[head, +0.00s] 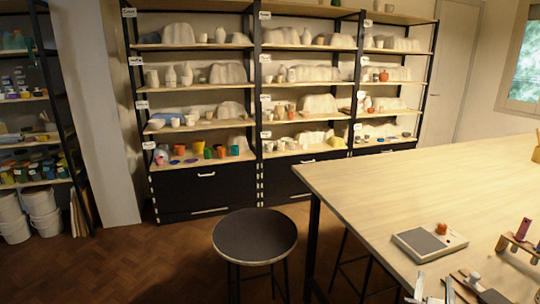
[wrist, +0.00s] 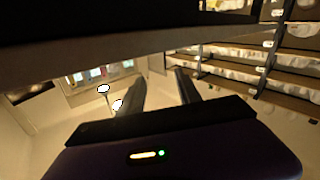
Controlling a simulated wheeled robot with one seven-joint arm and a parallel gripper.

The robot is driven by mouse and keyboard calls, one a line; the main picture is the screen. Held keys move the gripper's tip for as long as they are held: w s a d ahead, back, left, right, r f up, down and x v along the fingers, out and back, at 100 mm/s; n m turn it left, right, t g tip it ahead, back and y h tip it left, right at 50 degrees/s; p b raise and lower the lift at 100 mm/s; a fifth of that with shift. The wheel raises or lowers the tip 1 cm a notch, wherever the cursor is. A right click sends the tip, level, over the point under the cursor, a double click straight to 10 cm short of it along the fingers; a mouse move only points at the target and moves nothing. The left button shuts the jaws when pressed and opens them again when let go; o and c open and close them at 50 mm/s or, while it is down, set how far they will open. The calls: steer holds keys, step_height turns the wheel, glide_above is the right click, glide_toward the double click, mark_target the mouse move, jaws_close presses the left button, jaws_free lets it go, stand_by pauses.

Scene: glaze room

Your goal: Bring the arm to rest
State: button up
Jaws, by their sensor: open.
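My gripper (wrist: 158,86) shows in the wrist view, with its two dark fingers standing apart and nothing visible between them. It is open and empty. Beyond the fingers are a pale wall and a window with bright panes. The wrist picture is tilted, with shelves at its right side and a dark edge across its top. I cannot make out my gripper in the head view.
A wooden table (head: 400,180) fills the right of the head view. A scale (head: 430,243) with a small orange thing and a small rack (head: 520,245) stand on it. A round stool (head: 255,236) stands left of it. Pottery shelves (head: 205,130) line the back; brown floor lies between.

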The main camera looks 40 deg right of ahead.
steer(key=w+a+f+n+t+y, duration=0.15)
steer(key=a+n+t+y, duration=0.25)
steer(key=a, duration=0.6)
steer(key=w+a+f+n+t+y, duration=0.1)
steer(key=a+f+n+t+y, duration=0.2)
steer(key=a, duration=0.8)
steer(key=s+a+n+y, duration=0.4)
steer(key=s+a+y, duration=0.5)
steer(key=s+a, duration=0.6)
steer(key=shift+s+a+f+n+t+y, duration=0.15)
steer(key=shift+s+a+n+t+y, duration=0.15)
steer(key=shift+a+t, duration=0.1)
steer(key=shift+c, duration=0.5)
